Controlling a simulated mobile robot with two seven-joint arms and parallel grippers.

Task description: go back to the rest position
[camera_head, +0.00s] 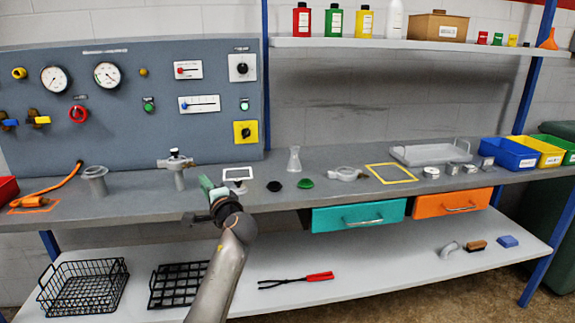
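My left gripper (210,190) is over the front part of the grey workbench (140,205), with its arm rising from the bottom edge of the view. It is seen from behind and small, with a greenish part at its end, so I cannot tell how far its fingers are apart. No held object can be made out. A small white-framed device (238,174) is just behind and right of it; I cannot tell if they touch. My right gripper is not in view.
A grey panel (125,130) with gauges and switches stands behind the bench. A metal fitting (180,175), glass flask (294,160) and black disc (274,186) stand near the gripper. Below are a teal drawer (330,219), wire basket (85,288) and red-handled tongs (318,277).

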